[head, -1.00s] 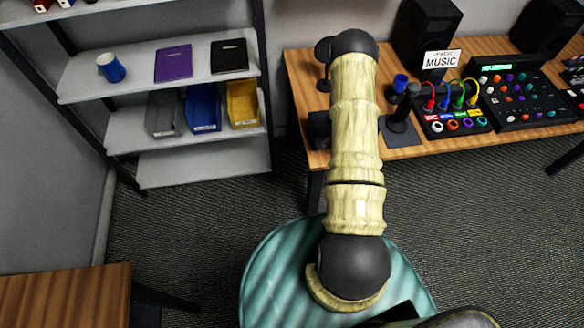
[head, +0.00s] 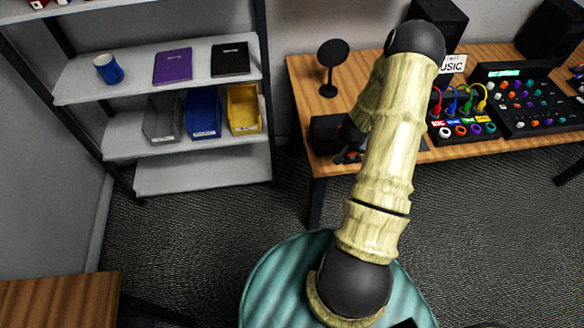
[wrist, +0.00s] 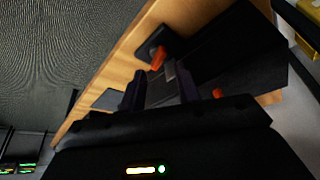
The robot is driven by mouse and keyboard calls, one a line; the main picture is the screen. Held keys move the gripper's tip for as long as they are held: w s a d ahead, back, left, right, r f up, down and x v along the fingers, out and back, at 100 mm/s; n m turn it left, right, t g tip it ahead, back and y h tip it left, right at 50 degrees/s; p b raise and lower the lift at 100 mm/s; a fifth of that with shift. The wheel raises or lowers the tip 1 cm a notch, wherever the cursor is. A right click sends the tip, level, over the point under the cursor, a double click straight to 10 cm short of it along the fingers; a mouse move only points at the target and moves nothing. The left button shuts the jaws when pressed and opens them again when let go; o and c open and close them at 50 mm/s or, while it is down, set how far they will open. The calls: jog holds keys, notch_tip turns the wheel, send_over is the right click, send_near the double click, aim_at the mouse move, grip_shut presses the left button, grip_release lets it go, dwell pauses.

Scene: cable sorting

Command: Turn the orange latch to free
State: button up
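The orange latch (wrist: 157,60) shows in the wrist view as a small orange lever on a dark base (wrist: 148,46) on the wooden desk. My gripper (wrist: 160,84) is open, its two dark fingers apart with nothing clearly between them. The latch lies just beyond the fingertips; I cannot tell whether they touch it. A black box (wrist: 225,52) stands beside it, and a second small orange piece (wrist: 218,94) shows near the right finger. In the head view my gripper (head: 350,154) is at the desk's front left, partly hidden by my forearm, beside the black box (head: 326,134).
A round black stand (head: 332,60) is behind the box on the desk (head: 305,75). Colored cables (head: 462,98) and a mixer (head: 530,98) are to the right. A shelf (head: 160,75) with a mug and bins (head: 203,112) is at left. The floor between shelf and desk is clear.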

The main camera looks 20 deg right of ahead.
jog(key=v, duration=1.4)
jog(key=s+a+n+y+b, duration=0.1)
jog(key=a+b, duration=0.4)
jog(key=a, duration=0.5)
jog(key=s+a+n+y+b, duration=0.2)
jog(key=a+n+b, duration=0.3)
jog(key=a, duration=0.6)
jog(key=shift+s+n+y, duration=0.3)
jog(key=shift+s+n, duration=0.15)
jog(key=shift+n, duration=0.25)
jog(key=shift+r, duration=0.15)
jog(key=s+a+r+n, duration=0.2)
jog(key=s+a, duration=0.1)
jog(key=s, duration=0.1)
jog(key=shift+s+a, duration=0.2)
jog(key=shift+s, duration=0.2)
jog(key=shift+o, duration=0.4)
jog(key=shift+r, duration=0.1)
